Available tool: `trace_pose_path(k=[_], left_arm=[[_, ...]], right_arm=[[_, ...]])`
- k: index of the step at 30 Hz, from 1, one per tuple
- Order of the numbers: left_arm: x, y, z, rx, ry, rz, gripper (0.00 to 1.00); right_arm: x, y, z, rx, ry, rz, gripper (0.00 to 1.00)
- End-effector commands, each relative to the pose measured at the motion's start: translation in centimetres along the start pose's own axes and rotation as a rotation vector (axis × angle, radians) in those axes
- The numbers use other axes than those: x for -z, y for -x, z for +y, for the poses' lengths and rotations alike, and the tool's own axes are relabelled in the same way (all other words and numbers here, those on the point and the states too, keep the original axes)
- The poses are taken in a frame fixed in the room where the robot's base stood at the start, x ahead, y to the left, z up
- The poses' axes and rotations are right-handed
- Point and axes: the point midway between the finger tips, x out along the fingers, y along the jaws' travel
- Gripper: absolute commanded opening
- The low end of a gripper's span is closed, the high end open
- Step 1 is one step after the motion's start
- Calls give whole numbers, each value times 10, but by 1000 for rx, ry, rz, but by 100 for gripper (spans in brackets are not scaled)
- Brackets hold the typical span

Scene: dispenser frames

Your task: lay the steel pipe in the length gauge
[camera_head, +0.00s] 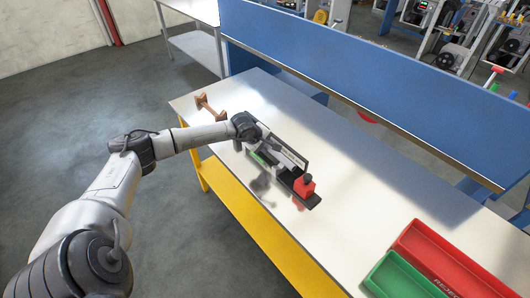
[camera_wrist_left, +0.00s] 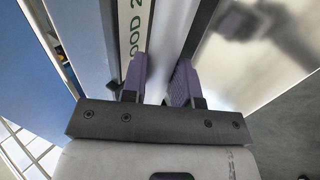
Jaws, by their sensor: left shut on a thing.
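The length gauge (camera_head: 313,201) is a long dark fixture on the white table, with a green part at its left end and a red block (camera_head: 304,186) at its right end. My left gripper (camera_head: 264,143) is low over its left part. In the left wrist view the two purple fingers (camera_wrist_left: 159,84) are shut on the steel pipe (camera_wrist_left: 168,40), a grey length between them. A pale strip with green lettering, part of the gauge, lies beside it. The head view does not show clearly whether the pipe touches the gauge. My right gripper is not in view.
A brown wooden stand (camera_head: 210,108) is at the table's far left, empty as far as I see. A red tray (camera_head: 440,262) and a green tray (camera_head: 398,277) are at the lower right. A blue panel (camera_head: 350,80) lines the back. The table between gauge and trays is clear.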

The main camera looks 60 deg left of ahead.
Motion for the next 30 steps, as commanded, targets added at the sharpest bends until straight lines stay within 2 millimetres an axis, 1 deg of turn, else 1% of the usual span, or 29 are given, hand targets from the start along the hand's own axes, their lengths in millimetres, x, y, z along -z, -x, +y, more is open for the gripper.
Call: trace_pose_path(k=[5, 14, 22, 26, 27, 30], left_arm=[[1, -5, -2, -1, 2, -1, 0], [1, -33, -21, -1, 3, -2, 0], [1, -34, -21, -2, 1, 0, 0], [1, -38, -24, -2, 1, -1, 0], [1, -38, -24, 0, 1, -1, 29], [1, -37, -24, 0, 1, -1, 38]], right_arm=[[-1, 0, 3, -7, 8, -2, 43], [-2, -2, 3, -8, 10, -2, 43], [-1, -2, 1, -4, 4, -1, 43], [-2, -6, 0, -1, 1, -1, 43], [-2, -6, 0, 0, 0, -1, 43], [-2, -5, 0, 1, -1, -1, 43]])
